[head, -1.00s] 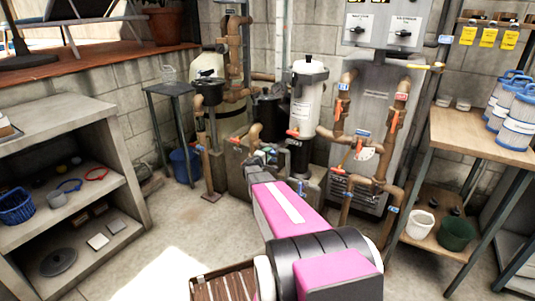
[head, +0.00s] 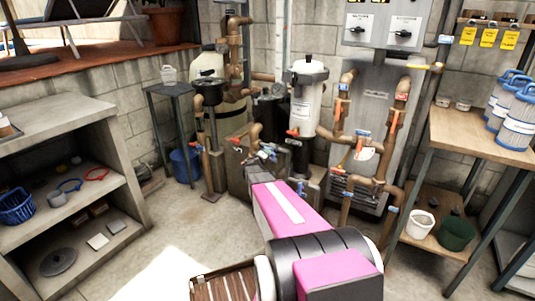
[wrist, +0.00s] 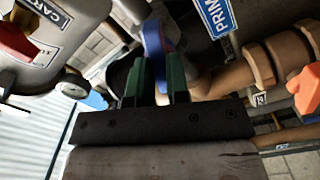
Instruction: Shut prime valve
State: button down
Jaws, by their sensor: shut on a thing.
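In the wrist view, the blue handle (wrist: 154,45) stands between the green-padded fingers of my gripper (wrist: 156,80), which is shut on it. A blue label beginning "PRIM" (wrist: 218,14) is just to the right of the handle, by a copper-brown pipe (wrist: 225,78). The valve body is mostly hidden behind the fingers. In the head view, my gripper (head: 263,153) is at the pipework in front of the white filter canister (head: 304,105); the handle is too small there to read its angle clearly.
In the wrist view, a red handle (wrist: 18,42) and a gauge (wrist: 74,84) are at left, and an orange handle (wrist: 305,88) at right. Concrete shelves (head: 70,115) stand left and a wooden bench (head: 460,135) right. Floor between them is open.

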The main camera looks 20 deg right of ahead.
jog(key=m, duration=1.3)
jog(key=c, duration=1)
grip_release()
jog(key=shift+a, duration=0.15)
jog(key=v, duration=0.6)
jog(key=shift+s+a, duration=0.3)
